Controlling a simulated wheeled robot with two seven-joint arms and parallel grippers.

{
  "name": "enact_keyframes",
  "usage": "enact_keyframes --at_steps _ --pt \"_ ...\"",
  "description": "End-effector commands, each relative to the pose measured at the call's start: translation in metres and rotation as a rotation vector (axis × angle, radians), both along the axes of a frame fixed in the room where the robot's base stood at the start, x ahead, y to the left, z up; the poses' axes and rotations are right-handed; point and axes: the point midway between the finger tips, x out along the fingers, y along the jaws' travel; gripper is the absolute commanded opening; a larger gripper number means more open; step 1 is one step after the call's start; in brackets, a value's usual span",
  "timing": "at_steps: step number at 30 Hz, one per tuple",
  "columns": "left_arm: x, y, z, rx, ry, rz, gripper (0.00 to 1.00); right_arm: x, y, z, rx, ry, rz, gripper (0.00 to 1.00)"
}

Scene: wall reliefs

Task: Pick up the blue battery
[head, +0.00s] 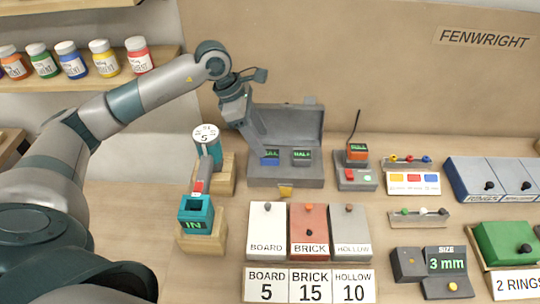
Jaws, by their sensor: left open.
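The blue battery (270,158) is a small block with a dark display and green characters. It sits in the left part of an open grey case (285,181), beside a dark grey block (302,158) with a similar display. My left gripper (260,138) reaches down from the upper left, its fingers over the case just above and behind the blue battery. It is open and holds nothing that I can see. Whether a finger touches the battery is too small to tell. My right gripper is not in view.
The case's raised lid (295,122) stands behind the blocks. A grey unit with an orange block (356,152) and antenna is to the right. A teal tester (196,212) on wood is at left. Three lidded boxes (309,230) stand in front. Paint jars (72,60) line a shelf.

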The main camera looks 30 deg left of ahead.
Motion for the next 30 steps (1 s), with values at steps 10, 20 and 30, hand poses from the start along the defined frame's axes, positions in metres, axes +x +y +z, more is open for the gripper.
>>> enact_keyframes --at_steps 10,20,30 --pt "0.001 -0.001 -0.004 -0.001 0.000 0.000 0.55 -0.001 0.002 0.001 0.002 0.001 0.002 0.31" --pt "0.001 -0.009 -0.016 -0.002 0.003 -0.002 0.55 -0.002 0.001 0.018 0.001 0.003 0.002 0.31" --pt "0.007 -0.020 -0.049 -0.001 0.000 0.000 0.55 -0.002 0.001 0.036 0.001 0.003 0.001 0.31"
